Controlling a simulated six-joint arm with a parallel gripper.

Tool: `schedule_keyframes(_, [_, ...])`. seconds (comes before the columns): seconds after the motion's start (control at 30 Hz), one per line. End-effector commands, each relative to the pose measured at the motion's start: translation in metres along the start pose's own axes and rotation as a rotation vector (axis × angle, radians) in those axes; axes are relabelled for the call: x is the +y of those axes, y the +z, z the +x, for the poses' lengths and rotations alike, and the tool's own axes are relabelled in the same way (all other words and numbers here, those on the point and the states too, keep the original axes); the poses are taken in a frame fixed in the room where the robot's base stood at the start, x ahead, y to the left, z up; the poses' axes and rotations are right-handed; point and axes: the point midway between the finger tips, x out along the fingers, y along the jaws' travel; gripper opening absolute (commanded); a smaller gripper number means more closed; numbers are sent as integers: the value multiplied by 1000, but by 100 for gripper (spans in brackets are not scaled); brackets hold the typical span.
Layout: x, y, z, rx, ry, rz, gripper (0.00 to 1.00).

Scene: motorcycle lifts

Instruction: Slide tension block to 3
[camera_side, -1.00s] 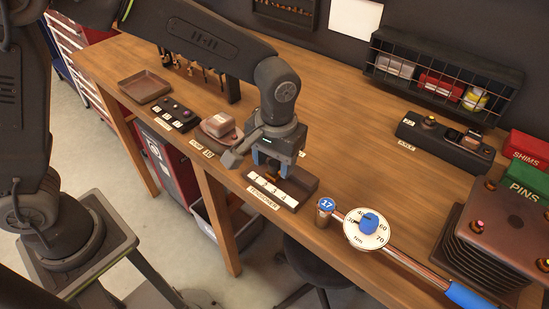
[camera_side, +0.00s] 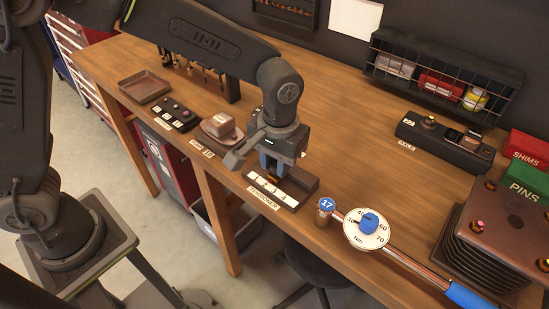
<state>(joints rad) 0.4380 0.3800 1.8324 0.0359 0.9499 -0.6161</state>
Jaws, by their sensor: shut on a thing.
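The tensioner (camera_side: 284,186) is a dark tray on the bench with a white numbered scale strip (camera_side: 270,188) along its front and a label below. My gripper (camera_side: 272,172) points down at the tray's left half, behind the scale. It is shut on the tension block, which is mostly hidden by the fingers and body of the gripper. The exact number the block stands at cannot be read clearly.
A torque wrench (camera_side: 405,262) with a round dial lies to the right. A wire-fronted rack (camera_side: 440,80) stands at the back. The bench between is clear.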

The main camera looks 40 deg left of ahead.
Motion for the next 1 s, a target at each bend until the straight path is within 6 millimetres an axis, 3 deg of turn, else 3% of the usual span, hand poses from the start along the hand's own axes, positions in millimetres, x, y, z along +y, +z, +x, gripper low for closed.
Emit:
schedule_keyframes(0.13, [19,3,-1,2,2,4,0])
schedule_keyframes(0.37, [19,3,-2,2,2,1,0])
schedule_keyframes(0.4, [19,3,-2,2,2,1,26])
schedule_keyframes(0.63, [19,3,-1,1,1,0,48])
schedule_keyframes(1.0, [19,3,-8,2,2,0,51])
